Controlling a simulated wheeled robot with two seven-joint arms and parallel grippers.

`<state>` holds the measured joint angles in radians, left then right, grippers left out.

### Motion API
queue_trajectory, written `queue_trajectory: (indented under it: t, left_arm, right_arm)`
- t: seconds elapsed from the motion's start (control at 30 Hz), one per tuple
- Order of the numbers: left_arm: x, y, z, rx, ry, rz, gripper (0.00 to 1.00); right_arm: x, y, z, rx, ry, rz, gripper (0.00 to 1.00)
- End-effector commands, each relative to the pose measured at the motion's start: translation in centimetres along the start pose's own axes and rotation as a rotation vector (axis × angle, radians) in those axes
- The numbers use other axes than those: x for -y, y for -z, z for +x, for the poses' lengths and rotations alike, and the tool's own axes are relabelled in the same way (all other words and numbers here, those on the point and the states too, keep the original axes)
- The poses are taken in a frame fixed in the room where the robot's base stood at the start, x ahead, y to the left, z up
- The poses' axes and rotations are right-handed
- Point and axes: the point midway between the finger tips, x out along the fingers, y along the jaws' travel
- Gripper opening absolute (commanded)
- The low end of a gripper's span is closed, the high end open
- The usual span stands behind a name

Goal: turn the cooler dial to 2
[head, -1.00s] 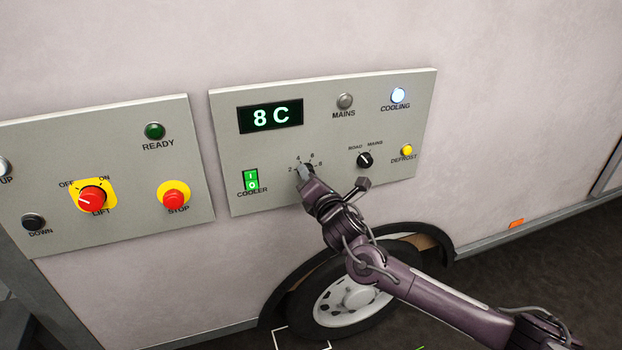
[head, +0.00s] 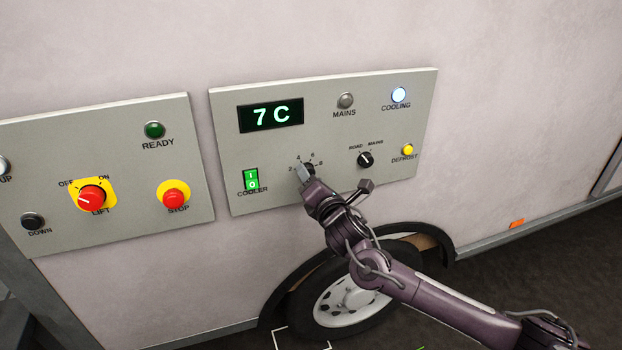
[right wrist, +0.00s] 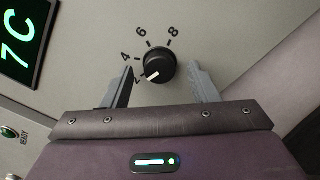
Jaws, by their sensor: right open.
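The cooler dial (head: 310,168) is a small black knob on the right grey panel, marked 2 to 8, partly hidden behind my gripper in the head view. In the right wrist view the dial (right wrist: 161,64) shows whole, and its white pointer aims lower left, at the 2 mark. The 2 is partly covered by a finger. My right gripper (head: 304,174) is open at the dial, one finger on each side, with visible gaps between fingers and knob. The display (head: 271,115) reads 7 C. My left gripper is out of view.
The green cooler switch (head: 251,180) is left of the dial, and the road/mains knob (head: 365,159) and yellow defrost button (head: 407,150) are right. The cooling lamp (head: 399,94) glows. The left panel has a red stop button (head: 173,197). A wheel (head: 346,300) is below.

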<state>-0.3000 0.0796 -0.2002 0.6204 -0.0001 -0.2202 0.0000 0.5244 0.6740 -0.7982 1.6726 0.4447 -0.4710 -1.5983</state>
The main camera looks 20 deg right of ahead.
Motion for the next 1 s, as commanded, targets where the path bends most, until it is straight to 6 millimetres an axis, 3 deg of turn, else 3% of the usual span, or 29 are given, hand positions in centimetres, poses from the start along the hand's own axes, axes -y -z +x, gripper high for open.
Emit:
queue_trajectory:
  t: [0.2, 0.4, 1.0]
  left_arm:
    - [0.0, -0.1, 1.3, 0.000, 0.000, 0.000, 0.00]
    - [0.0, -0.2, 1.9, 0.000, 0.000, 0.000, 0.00]
    - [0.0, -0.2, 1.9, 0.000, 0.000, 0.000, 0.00]
  right_arm:
    - [0.3, 0.3, -3.6, -0.003, 0.000, -0.001, 0.54]
    - [0.2, 0.2, -6.0, -0.003, 0.001, -0.002, 0.54]
    - [0.5, 0.3, -6.5, -0.004, 0.009, 0.010, 0.54]
